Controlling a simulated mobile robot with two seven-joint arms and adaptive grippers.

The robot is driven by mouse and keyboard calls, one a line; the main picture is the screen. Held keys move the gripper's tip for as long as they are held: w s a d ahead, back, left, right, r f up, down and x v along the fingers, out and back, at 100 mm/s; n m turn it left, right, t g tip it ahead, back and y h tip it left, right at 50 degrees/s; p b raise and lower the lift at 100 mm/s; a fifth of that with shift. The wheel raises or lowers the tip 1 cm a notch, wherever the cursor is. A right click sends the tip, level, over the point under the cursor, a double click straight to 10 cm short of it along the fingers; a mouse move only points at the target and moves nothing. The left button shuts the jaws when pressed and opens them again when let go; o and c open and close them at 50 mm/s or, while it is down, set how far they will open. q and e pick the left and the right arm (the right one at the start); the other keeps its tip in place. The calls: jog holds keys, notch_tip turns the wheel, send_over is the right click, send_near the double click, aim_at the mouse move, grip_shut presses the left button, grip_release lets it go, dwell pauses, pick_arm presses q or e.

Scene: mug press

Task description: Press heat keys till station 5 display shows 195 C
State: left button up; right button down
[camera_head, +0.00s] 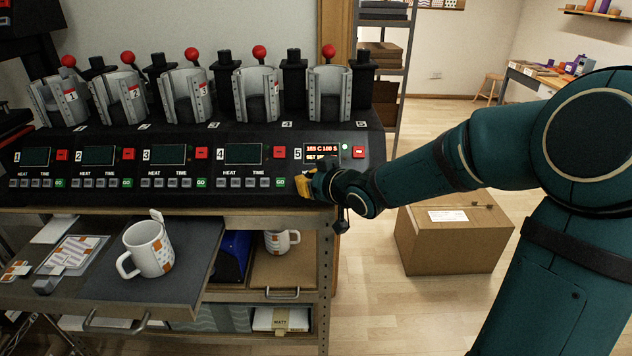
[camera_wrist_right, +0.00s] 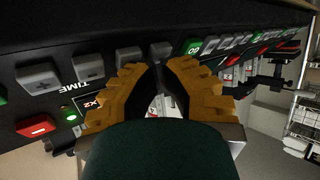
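The station 5 display (camera_head: 321,153) is lit in the head view. Its small top line seems to read 185 C 180 S; the line below is partly hidden by my arm. My right gripper (camera_head: 304,186) is in front of station 5's key row, which it covers there. In the right wrist view, upside down, the gripper (camera_wrist_right: 160,66) has its yellow fingers drawn together with nothing held. Its tips are close to two grey heat keys (camera_wrist_right: 128,56) (camera_wrist_right: 161,50); contact cannot be told. The TIME keys (camera_wrist_right: 62,72) are left of it. My left gripper is out of view.
Stations 1 to 4 (camera_head: 108,156) stand left of station 5, with red buttons and green GO keys. Their displays look dark. A white and orange mug (camera_head: 148,250) stands on a grey tray below. A cardboard box (camera_head: 452,235) is on the floor at right.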

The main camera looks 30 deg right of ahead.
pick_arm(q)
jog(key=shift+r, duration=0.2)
pick_arm(e)
jog(key=shift+s+a+r, duration=0.3)
jog(key=shift+s+r, duration=0.1)
jog(key=shift+r, duration=0.05)
pick_arm(q)
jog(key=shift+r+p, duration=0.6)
jog(key=shift+p, duration=0.15)
pick_arm(e)
jog(key=s+a+r, duration=0.2)
jog(key=s+r, duration=0.1)
jog(key=shift+r, duration=0.2)
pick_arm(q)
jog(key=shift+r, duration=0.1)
pick_arm(e)
jog(key=shift+d, duration=0.1)
dwell(1.1)
